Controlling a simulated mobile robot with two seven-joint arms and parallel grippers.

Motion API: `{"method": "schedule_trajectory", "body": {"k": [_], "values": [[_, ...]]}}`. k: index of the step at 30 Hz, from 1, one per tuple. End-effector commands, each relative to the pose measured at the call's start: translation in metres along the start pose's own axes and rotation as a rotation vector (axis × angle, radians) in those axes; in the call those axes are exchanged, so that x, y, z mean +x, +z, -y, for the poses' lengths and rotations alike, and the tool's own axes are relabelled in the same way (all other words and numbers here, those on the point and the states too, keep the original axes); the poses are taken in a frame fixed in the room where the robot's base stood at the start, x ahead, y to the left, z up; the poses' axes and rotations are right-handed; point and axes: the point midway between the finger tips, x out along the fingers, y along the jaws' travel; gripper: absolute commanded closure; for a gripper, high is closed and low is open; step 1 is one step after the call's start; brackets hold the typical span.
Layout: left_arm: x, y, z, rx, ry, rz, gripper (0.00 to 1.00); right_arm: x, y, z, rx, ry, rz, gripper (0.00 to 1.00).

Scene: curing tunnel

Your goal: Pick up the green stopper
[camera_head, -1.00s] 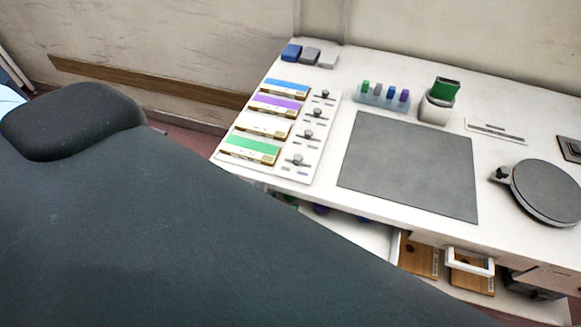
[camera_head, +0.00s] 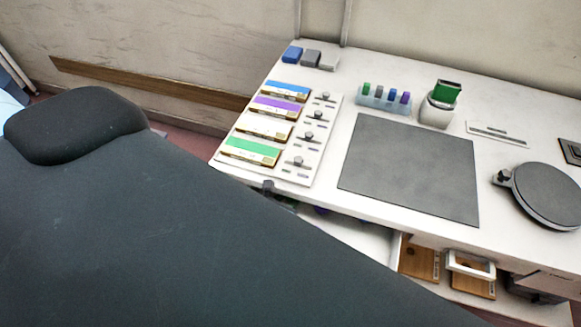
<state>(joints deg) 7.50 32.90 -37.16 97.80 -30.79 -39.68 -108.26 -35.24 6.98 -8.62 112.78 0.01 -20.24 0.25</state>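A small green piece (camera_head: 366,88), which looks like the green stopper, stands upright at the left end of a pale blue translucent rack (camera_head: 385,102). Grey, blue and purple pieces stand beside it in the same rack. A larger green block (camera_head: 445,92) sits in the top of a white holder (camera_head: 436,112) to the right of the rack. Neither of my grippers can be made out in the head view.
A large dark padded surface (camera_head: 180,230) fills the left and front. A small dark knob (camera_head: 268,187) shows at the white table's front edge; I cannot tell what it belongs to. A grey mat (camera_head: 410,168) lies clear, left of a round dark plate (camera_head: 546,194).

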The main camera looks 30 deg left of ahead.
Motion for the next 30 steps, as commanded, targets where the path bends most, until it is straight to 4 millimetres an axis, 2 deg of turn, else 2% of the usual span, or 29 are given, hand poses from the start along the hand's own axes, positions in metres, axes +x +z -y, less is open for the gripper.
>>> {"method": "schedule_trajectory", "body": {"k": [1,3,8,14,30], "values": [[-0.001,-0.011,0.001,0.001,0.000,-0.021,0.92,0.000,0.002,0.000,0.001,0.000,0.004,0.29],[-0.001,-0.012,0.001,0.001,0.000,-0.022,0.92,0.000,0.002,0.000,0.001,0.000,0.004,0.29],[-0.003,-0.012,0.002,0.001,-0.001,-0.023,0.92,0.000,0.001,0.000,0.001,0.000,0.002,0.29],[-0.018,-0.003,0.012,0.000,-0.004,-0.017,0.92,0.000,-0.005,-0.001,-0.001,0.002,-0.009,0.29],[-0.100,0.006,0.078,-0.001,-0.004,-0.007,0.92,0.000,-0.011,-0.002,-0.005,0.005,-0.020,0.29]]}}
